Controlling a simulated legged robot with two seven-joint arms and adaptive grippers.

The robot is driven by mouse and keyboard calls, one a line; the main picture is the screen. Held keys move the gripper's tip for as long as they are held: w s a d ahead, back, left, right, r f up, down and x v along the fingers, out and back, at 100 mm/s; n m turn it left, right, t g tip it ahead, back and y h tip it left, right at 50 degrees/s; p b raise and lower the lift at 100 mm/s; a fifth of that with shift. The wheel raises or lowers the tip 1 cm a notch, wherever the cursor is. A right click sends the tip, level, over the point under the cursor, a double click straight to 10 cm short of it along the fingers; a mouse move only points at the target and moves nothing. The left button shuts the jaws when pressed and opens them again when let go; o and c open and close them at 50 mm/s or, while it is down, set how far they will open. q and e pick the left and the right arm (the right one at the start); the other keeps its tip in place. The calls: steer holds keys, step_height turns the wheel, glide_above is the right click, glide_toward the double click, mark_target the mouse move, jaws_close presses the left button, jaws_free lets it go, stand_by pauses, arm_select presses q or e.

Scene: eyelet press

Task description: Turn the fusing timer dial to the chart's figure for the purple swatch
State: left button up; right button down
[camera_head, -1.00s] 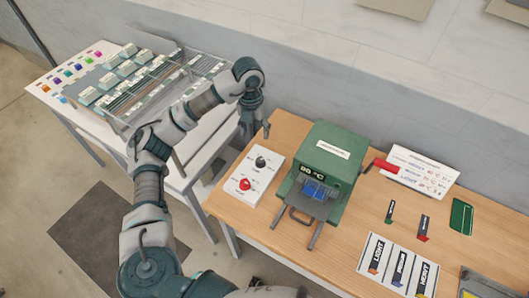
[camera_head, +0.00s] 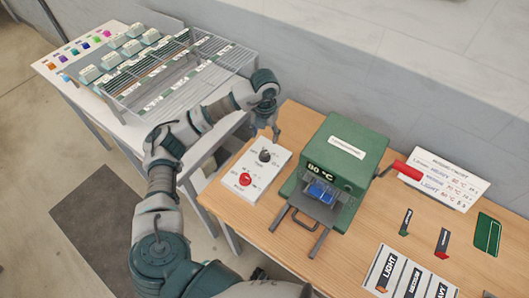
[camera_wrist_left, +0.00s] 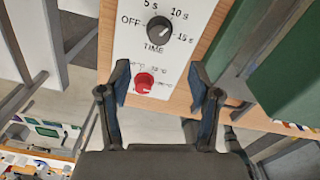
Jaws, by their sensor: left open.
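The black timer dial (camera_head: 264,156) sits on a white panel (camera_head: 249,188). In the left wrist view the dial (camera_wrist_left: 159,29) is ringed by OFF, 5 s, 10 s and 15 s, with TIME below; its exact setting is unclear. My left gripper (camera_wrist_left: 160,90) is open and empty, its fingers apart below the dial in that view and not touching it. In the head view the gripper (camera_head: 272,128) is just beyond the dial. The white chart (camera_head: 440,180) leans right of the press; its figures are too small to read surely. A purple-pink swatch (camera_head: 108,34) is at far left. My right gripper is not in view.
A wire rack (camera_head: 170,85) is on the white table. LIGHT, MEDIUM and HEAVY cards lie front right.

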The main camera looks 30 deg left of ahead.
mark_target(265, 153)
arm_select(q)
step_height(265, 153, down, 10)
steer(key=shift+w+a, duration=0.1)
steer(key=shift+a, duration=0.05)
steer(key=shift+a+f, duration=0.15)
steer(key=shift+f, duration=0.25)
steer(key=shift+d, duration=0.25)
steer(key=shift+c, duration=0.4)
steer(key=c, duration=0.8)
steer(key=shift+c, duration=1.3)
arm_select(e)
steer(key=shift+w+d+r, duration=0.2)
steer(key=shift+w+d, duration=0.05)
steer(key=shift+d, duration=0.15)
